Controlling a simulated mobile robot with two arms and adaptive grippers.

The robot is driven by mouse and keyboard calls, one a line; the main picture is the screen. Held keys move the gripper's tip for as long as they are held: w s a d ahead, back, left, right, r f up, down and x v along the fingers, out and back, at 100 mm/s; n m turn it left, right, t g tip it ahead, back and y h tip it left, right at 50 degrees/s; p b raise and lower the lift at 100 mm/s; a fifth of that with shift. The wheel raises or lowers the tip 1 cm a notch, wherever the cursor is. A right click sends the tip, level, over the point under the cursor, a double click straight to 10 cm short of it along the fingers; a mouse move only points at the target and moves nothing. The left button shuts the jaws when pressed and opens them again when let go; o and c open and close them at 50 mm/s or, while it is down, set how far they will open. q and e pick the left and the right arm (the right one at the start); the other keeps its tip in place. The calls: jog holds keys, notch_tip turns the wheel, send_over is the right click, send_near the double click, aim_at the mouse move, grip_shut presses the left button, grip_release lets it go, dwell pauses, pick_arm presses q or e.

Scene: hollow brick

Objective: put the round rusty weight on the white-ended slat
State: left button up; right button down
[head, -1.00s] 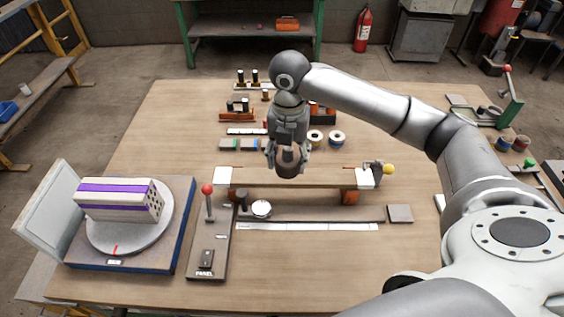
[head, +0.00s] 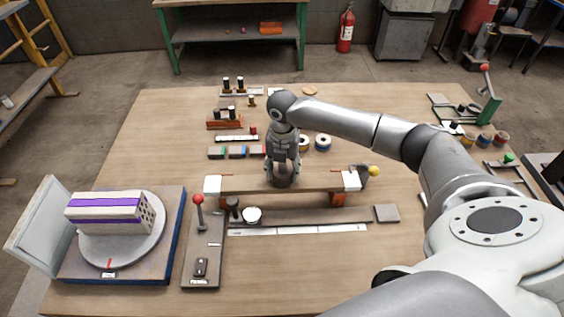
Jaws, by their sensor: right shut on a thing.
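The white-ended slat (head: 318,187) lies level across low supports in the middle of the table, with a white block at each end. My right gripper (head: 283,172) points down over the slat, a little left of its middle. It is shut on the round rusty weight (head: 283,182), a dark brown cylinder partly hidden by the fingers. The weight is at the slat's level in the picture; I cannot tell whether it touches. My left gripper is not in view.
A striped hollow brick (head: 105,212) sits on a round turntable (head: 122,246) at left. A red-knobbed lever panel (head: 203,248) stands left of the slat. A long rail (head: 310,216) and a white scale strip (head: 300,230) lie in front.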

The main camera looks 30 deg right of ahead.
dwell(0.3)
jog(key=c, duration=0.6)
grip_release()
jog(key=shift+s+a, duration=0.1)
notch_tip(320, 180, up, 12)
jog(key=shift+r+b, duration=0.1)
jog(key=shift+b, duration=0.95)
